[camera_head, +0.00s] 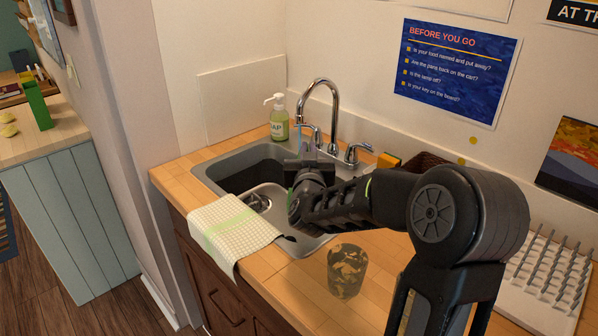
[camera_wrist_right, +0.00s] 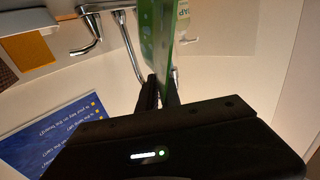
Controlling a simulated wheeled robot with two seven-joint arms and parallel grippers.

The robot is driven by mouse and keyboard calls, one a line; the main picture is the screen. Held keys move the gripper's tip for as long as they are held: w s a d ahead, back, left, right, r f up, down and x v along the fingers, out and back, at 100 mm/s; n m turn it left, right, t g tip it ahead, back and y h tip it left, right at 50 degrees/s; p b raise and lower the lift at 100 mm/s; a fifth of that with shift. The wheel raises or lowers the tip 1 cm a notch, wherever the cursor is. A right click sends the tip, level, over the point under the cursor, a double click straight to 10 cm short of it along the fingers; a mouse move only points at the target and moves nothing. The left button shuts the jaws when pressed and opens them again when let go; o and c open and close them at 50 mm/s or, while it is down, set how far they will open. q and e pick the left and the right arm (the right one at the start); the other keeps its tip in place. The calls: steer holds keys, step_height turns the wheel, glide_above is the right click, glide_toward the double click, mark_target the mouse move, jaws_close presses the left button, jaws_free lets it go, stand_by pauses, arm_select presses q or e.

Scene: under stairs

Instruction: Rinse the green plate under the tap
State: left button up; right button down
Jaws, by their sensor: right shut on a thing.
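My right gripper (camera_head: 297,165) is over the sink (camera_head: 228,165), just below the tap (camera_head: 322,88). It is shut on the green plate, which shows edge-on between the fingers in the right wrist view (camera_wrist_right: 157,40). In the head view the gripper hides nearly all of the plate. A thin bluish stream (camera_head: 299,138) comes down from the spout towards the gripper; whether it meets the plate's face I cannot tell. My left gripper is not in view.
A soap bottle (camera_head: 279,126) stands behind the sink. A checked cloth (camera_head: 232,229) hangs over the front edge. A patterned cup (camera_head: 346,271) stands on the counter, with a pegged white rack (camera_head: 528,290) at right. A yellow sponge (camera_head: 388,161) and dark basket (camera_head: 424,165) sit behind my arm.

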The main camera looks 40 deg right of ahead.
steer(key=shift+v, duration=1.6)
steer(key=shift+w+a, duration=0.15)
steer(key=shift+r, duration=0.15)
steer(key=shift+s+a+r+p, duration=0.7)
steer(key=shift+s+a+r, duration=0.05)
steer(key=shift+r, duration=0.15)
steer(key=shift+s+a+r+p, duration=0.65)
steer(key=shift+s+a+r, duration=0.15)
steer(key=shift+r, duration=0.1)
steer(key=shift+s+a+r, duration=0.15)
steer(key=shift+s+a, duration=0.1)
steer(key=shift+r, duration=0.1)
